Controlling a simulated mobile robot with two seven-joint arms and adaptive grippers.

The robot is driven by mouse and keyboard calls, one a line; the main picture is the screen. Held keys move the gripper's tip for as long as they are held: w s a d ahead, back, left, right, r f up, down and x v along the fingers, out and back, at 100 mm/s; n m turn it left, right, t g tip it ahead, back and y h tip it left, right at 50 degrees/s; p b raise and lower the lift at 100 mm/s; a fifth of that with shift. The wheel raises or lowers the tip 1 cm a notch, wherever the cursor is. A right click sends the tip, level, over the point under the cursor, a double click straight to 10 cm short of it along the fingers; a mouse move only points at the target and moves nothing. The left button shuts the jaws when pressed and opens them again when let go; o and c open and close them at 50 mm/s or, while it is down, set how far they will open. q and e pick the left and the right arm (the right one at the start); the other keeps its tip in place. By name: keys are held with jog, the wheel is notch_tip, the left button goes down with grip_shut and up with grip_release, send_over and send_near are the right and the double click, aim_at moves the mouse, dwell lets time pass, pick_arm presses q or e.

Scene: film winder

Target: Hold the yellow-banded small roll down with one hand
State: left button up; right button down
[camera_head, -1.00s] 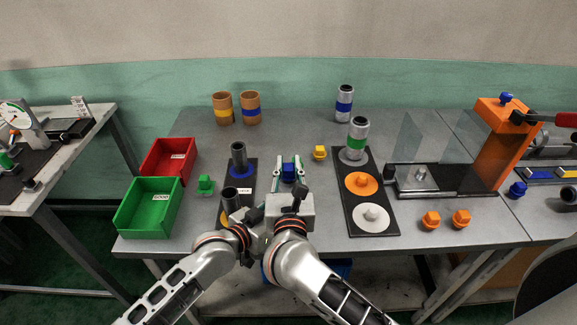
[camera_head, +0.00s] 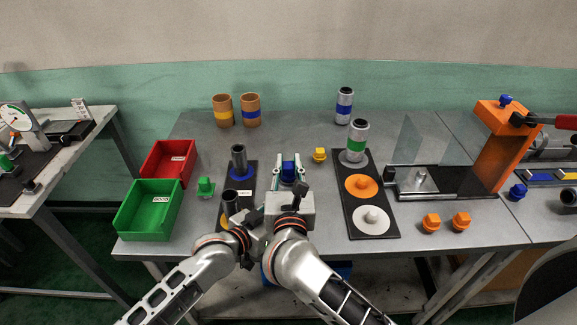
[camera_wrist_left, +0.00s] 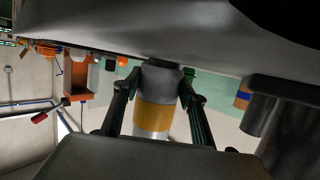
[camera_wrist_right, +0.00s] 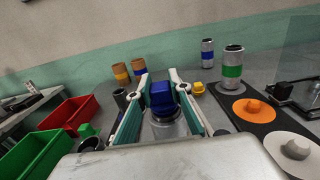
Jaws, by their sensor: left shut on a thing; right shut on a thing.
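The yellow-banded small roll (camera_wrist_left: 153,116) shows in the left wrist view as a grey cylinder with a yellow band. My left gripper (camera_wrist_left: 155,92) has a finger on each side of it and is shut on it. My right gripper (camera_head: 289,160) is shut on a blue plug (camera_head: 289,173). In the right wrist view the blue plug (camera_wrist_right: 162,98) sits between the fingers, above a silvery round part (camera_wrist_right: 168,127).
A dark mat (camera_head: 249,187) carries dark posts left of my right gripper. Red (camera_head: 190,165) and green (camera_head: 120,228) bins stand at left. A black mat (camera_head: 350,215) with coloured discs, a clear guard (camera_head: 425,140) and an orange press (camera_head: 488,145) stand at right.

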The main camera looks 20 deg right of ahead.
jog(key=shift+r, duration=1)
dwell(0.4)
jog(key=shift+r, duration=1.85)
pick_arm(q)
jog(key=o, duration=1.2)
jog(key=shift+c, duration=0.2)
jog(key=shift+a, duration=0.1)
